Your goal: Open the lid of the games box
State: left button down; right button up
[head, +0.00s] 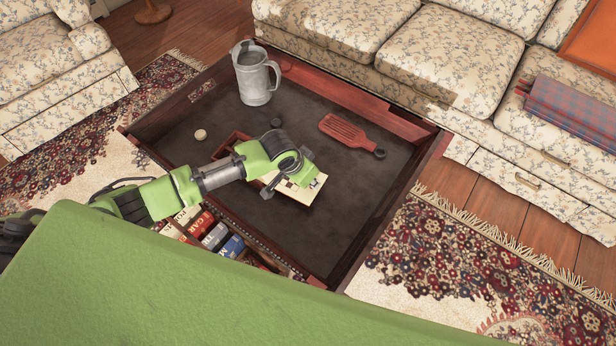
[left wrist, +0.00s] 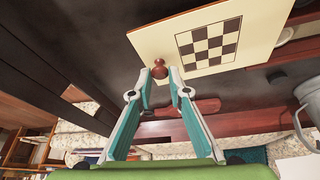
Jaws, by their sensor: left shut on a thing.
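The games box (head: 232,144) is a reddish-brown wooden box on the dark sunken top of the low table, partly hidden behind my left arm. Its cream lid (head: 303,189) has a dark checker pattern and shows just right of my gripper. The lid also shows in the left wrist view (left wrist: 262,16), with a small brown knob (left wrist: 159,69) at its edge. My left gripper (left wrist: 160,76) is shut on this knob, one finger on each side. In the head view the gripper (head: 284,180) covers part of the lid. How far the lid stands open is hard to tell. My right gripper is out of view.
A grey metal pitcher (head: 255,75) stands at the table's back left. A red slatted piece (head: 345,130) lies to the right. A pale disc (head: 200,134) and a dark disc (head: 276,122) lie nearby. The raised table rim (head: 400,200) surrounds them. Books (head: 213,236) fill the near side.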

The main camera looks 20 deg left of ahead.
pick_arm(q)
jog(key=c, duration=1.9)
grip_release()
jog(key=shift+r, duration=0.1)
jog(key=v, duration=1.1)
jog(key=shift+s+r, duration=0.2)
jog(key=shift+r, duration=0.15)
